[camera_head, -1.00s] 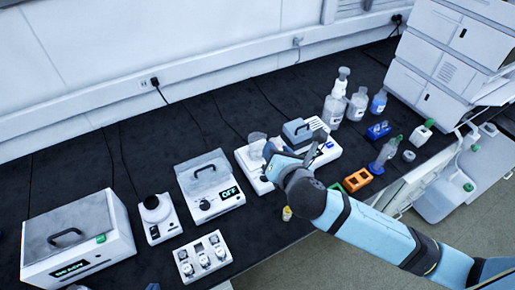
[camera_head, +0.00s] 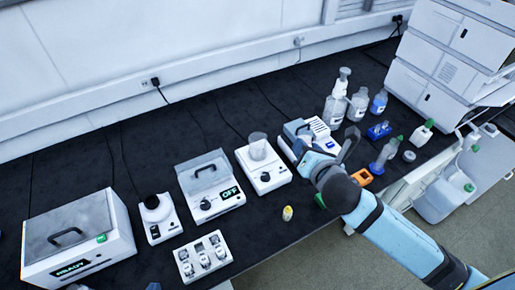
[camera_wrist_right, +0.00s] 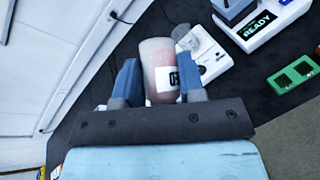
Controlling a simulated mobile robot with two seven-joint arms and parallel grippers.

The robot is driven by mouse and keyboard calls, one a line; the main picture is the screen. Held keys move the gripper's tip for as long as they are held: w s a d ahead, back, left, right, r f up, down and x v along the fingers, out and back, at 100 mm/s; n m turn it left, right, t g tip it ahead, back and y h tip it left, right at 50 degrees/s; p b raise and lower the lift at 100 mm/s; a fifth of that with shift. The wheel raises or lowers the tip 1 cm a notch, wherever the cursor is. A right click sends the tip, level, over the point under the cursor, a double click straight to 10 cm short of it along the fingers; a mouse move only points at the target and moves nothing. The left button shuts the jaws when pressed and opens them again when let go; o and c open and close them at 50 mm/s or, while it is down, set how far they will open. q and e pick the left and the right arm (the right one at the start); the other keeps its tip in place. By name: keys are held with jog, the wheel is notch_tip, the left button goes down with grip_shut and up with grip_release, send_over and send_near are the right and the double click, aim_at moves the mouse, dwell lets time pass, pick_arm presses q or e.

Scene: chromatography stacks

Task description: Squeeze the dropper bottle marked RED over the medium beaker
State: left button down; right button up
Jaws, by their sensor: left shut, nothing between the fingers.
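The clear beaker (camera_head: 258,147) stands upright on a white stirrer plate (camera_head: 264,178). The bottle's white label is only partly readable, so the word RED cannot be confirmed. Clear glassware shows just beyond it. The bottle cannot be made out in the head view.
A yellow-capped vial (camera_head: 287,213) stands near the front edge. An orange rack (camera_head: 363,176), a green-capped flask (camera_head: 384,153) and several bottles (camera_head: 357,104) are at the right. A lidded box reading OFF (camera_head: 208,185) is left of the stirrer.

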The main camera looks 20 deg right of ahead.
jog(key=w+a, duration=0.2)
jog(key=w, duration=2.1)
jog(key=shift+w, duration=0.4)
dwell(5.2)
